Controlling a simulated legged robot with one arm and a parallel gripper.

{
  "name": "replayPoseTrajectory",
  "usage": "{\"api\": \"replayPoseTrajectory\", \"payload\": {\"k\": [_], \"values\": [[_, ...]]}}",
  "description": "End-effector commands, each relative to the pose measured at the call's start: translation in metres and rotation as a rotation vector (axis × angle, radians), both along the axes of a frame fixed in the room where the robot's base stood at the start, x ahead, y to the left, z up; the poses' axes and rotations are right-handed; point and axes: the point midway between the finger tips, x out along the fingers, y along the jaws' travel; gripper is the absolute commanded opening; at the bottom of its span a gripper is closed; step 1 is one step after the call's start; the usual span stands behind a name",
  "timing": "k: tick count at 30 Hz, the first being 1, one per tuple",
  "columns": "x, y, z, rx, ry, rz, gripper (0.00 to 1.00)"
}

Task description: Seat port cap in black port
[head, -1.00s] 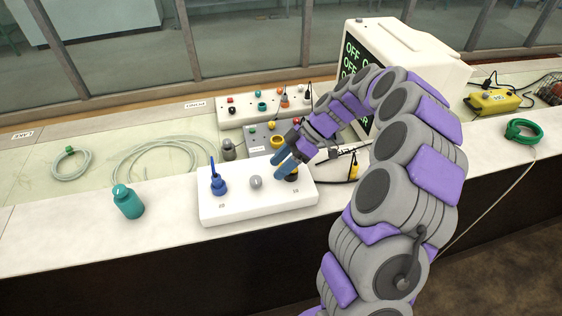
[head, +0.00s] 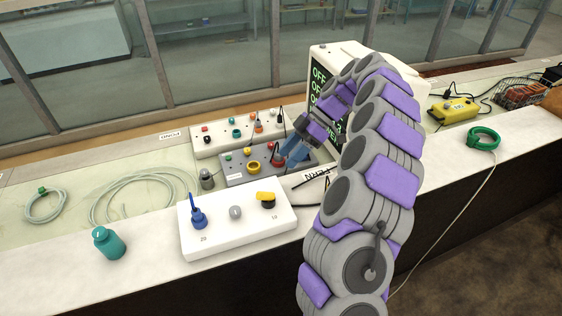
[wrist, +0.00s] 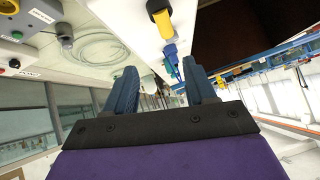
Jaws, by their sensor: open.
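A yellow piece (head: 266,196) sits on a black round port (head: 268,204) at the right of the white box (head: 238,238). It looks like the port cap, but how deep it sits is not clear. The yellow piece (wrist: 161,18) also shows at the top of the wrist view, beyond the fingers. My gripper (head: 288,153) is over the grey box (head: 234,179), behind the white box and apart from the yellow piece. In the wrist view my gripper (wrist: 160,88) has its blue fingers spread with nothing held between them.
The white box also carries a blue valve (head: 198,216) and a grey knob (head: 236,212). Yellow (head: 253,167) and red (head: 279,166) fittings stand on the grey box near my fingers. A white display unit (head: 328,54) stands behind my arm.

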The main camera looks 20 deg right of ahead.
Motion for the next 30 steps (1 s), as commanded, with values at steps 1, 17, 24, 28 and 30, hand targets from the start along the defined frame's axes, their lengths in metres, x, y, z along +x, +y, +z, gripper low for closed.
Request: {"api": "replayPoseTrajectory", "payload": {"k": [1, 17, 24, 28, 30], "values": [[0.001, -0.004, 0.004, 0.0, 0.001, 0.001, 0.55], [0.001, -0.015, 0.024, -0.003, 0.011, -0.001, 0.55], [-0.029, 0.043, 0.058, -0.076, 0.143, -0.057, 0.55], [-0.06, 0.079, 0.075, -0.16, 0.24, -0.12, 0.55], [-0.08, 0.095, 0.081, -0.214, 0.29, -0.159, 0.55]]}}
